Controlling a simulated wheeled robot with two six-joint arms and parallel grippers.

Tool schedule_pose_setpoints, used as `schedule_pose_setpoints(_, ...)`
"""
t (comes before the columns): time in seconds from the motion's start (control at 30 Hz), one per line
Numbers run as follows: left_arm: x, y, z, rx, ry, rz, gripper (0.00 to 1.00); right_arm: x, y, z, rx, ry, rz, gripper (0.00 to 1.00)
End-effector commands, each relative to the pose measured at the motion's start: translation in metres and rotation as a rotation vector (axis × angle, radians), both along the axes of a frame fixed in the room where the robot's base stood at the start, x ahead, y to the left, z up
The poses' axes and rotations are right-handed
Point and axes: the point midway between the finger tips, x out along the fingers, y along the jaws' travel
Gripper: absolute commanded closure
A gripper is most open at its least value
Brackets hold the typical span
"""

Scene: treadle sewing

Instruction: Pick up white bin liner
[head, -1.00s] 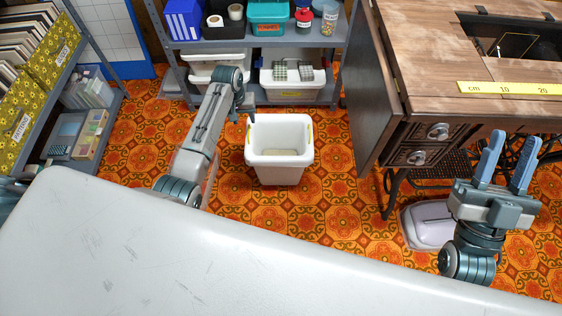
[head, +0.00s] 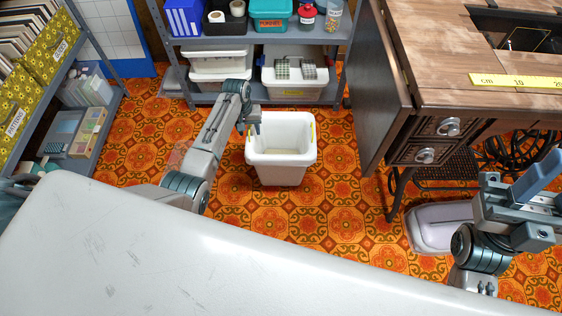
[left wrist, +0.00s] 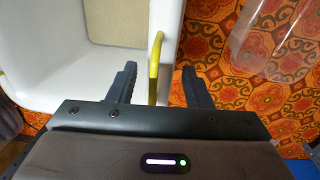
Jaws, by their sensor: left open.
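The white bin liner (head: 281,178) is an open tub with yellow handles on its left and right sides. It stands upright on the floor, with a pale beige patch at its inside bottom. My left gripper (head: 255,124) is at the liner's left rim. In the left wrist view, the open left gripper (left wrist: 160,88) has one finger over the liner's (left wrist: 40,60) side and one outside. The yellow handle (left wrist: 155,60) lies between them, and I cannot tell whether either touches. My right gripper (head: 515,182) is open and empty at the right, far from the liner.
A metal shelf (head: 255,40) with boxes stands behind the liner. The wooden sewing table (head: 425,60) is to the right, with a pale lilac bin (head: 435,228) under it. Another shelf (head: 95,150) is at the left. Patterned floor (head: 325,215) is clear around the liner.

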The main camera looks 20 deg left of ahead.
Motion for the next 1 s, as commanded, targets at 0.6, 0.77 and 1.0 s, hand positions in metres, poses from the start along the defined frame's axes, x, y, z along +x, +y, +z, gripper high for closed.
schedule_pose_setpoints(0.6, 0.000, -0.002, -0.022, 0.000, 0.000, 0.000, 0.90, 0.000, 0.000, -0.002, 0.007, -0.021, -0.001, 0.64)
schedule_pose_setpoints(0.77, 0.000, -0.002, -0.022, 0.000, 0.000, 0.000, 1.00, 0.000, 0.000, -0.002, 0.008, -0.021, -0.001, 0.64)
schedule_pose_setpoints(1.0, 0.001, -0.002, -0.021, -0.001, -0.001, 0.000, 1.00, -0.001, 0.000, -0.002, 0.008, -0.022, -0.001, 0.64)
